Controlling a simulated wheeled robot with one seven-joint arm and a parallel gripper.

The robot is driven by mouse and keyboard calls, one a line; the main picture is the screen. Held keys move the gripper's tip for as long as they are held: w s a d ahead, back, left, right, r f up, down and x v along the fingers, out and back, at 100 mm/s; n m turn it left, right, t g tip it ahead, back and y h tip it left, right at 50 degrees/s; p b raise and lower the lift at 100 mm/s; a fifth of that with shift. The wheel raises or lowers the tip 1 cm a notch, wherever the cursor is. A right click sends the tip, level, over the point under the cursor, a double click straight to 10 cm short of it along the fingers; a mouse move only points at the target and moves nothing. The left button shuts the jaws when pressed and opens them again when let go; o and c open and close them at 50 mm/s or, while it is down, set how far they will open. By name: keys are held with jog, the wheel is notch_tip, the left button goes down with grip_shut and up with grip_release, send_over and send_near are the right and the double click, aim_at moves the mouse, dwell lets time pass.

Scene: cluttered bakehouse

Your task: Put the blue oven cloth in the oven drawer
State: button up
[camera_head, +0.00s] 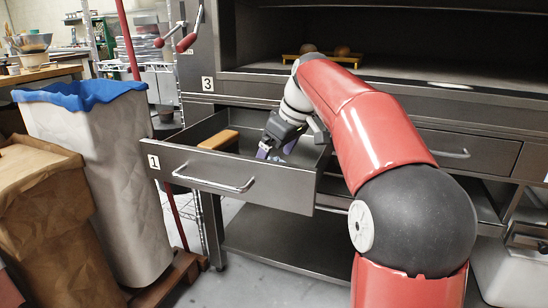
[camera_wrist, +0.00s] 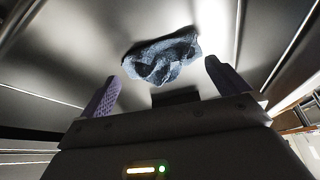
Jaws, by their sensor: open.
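The blue oven cloth (camera_wrist: 163,57) lies crumpled on a bare metal surface in the wrist view, beyond and between my fingertips. The open oven drawer (camera_head: 225,178), labelled 1, is pulled out below the oven in the head view. My gripper (camera_head: 274,152) reaches down into this drawer from the right. Its two purple fingers stand apart with nothing between them, and the cloth looks separate from them. In the head view the cloth is mostly or wholly hidden by my gripper and the drawer front.
A wooden-looking block (camera_head: 219,140) lies in the drawer's back left. The oven chamber (camera_head: 400,45) above holds a yellow rack (camera_head: 340,58) with round items. A tall bin with a blue liner (camera_head: 95,150) and a brown paper sack (camera_head: 45,220) stand close on the left. Another drawer (camera_head: 465,150) is at right.

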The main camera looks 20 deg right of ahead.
jog(key=p+v, duration=0.2)
jog(key=v, duration=0.8)
jog(key=shift+r, duration=0.25)
jog(key=shift+s+d, duration=0.15)
